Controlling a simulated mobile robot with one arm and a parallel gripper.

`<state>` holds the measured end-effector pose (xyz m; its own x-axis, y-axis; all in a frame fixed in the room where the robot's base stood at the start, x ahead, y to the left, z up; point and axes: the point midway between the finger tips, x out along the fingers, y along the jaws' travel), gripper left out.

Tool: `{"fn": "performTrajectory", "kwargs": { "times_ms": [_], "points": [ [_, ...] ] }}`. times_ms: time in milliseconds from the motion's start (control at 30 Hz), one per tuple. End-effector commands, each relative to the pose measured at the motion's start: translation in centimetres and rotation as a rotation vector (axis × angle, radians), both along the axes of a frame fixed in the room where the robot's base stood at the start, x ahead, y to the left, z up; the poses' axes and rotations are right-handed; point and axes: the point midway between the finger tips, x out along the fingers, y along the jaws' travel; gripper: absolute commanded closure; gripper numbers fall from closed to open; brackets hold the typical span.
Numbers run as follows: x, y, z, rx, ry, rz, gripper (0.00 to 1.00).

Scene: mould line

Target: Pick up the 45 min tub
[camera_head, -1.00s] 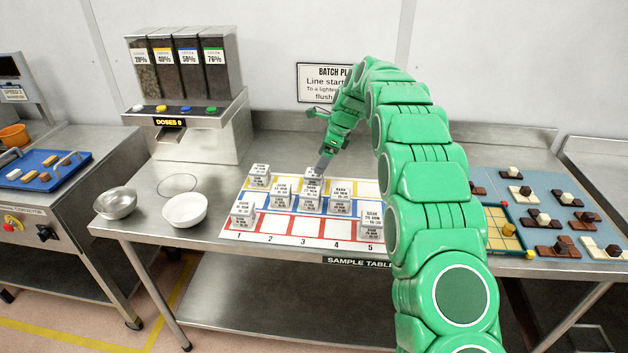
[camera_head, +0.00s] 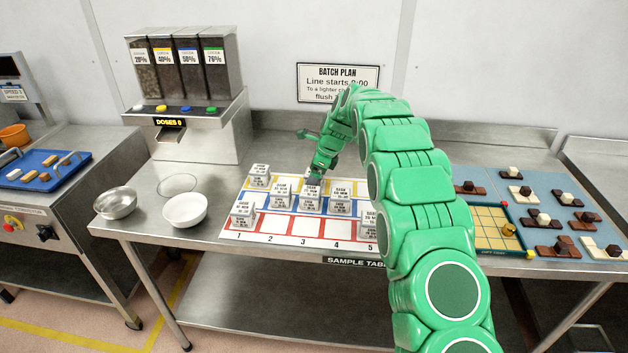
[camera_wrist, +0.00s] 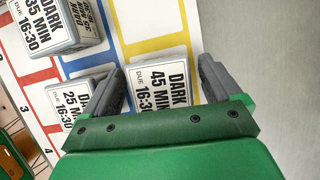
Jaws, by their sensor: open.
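The 45 min tub (camera_wrist: 163,88) is a white block-shaped tub labelled "DARK 45 MIN" on the yellow row of the sample mat. In the wrist view it lies between the two fingers of my gripper (camera_wrist: 162,82), which are open on either side of it. I cannot tell whether the fingers touch it. In the head view my gripper (camera_head: 315,179) points down at a tub in the back row, and its fingers partly cover that tub.
In the wrist view the 25 min tub (camera_wrist: 72,100) stands close beside the left finger, and the 35 min tub (camera_wrist: 46,26) is at upper left. Other tubs stand on the mat (camera_head: 290,239). Two bowls (camera_head: 185,210) are at left, a game board (camera_head: 488,229) at right.

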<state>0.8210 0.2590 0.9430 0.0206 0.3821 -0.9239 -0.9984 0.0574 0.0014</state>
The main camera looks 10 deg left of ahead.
Motion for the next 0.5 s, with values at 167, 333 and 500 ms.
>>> {"fn": "performTrajectory", "kwargs": {
  "times_ms": [167, 333, 500],
  "points": [
    [0.03, 0.03, -0.04, 0.0, -0.001, 0.0, 0.08],
    [0.02, 0.02, -0.03, 0.0, -0.001, 0.001, 0.28],
    [0.02, 0.02, -0.02, 0.0, -0.001, 0.001, 0.54]
  ]
}}
